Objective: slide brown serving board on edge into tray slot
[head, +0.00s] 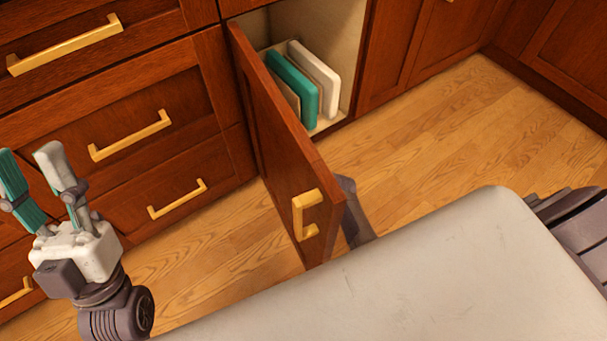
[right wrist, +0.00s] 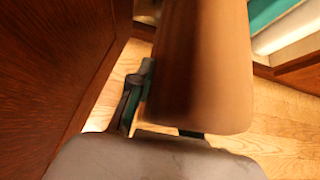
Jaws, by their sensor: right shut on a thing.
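The brown serving board (right wrist: 205,65) fills the middle of the right wrist view, with one broad face toward the camera. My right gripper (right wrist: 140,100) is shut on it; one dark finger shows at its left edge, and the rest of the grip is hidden. In the head view the cabinet door hides the brown board and my right gripper. The tray (head: 327,124) is on the open cabinet's floor, with a teal board (head: 293,85) and a white board (head: 315,72) on edge in it. My left gripper (head: 35,172) is open and empty at the left.
The open cabinet door (head: 290,150) stands out into the room, with a brass handle (head: 306,213) near its free edge. Closed drawers (head: 130,135) are at the left. The wooden floor (head: 430,130) to the right is clear.

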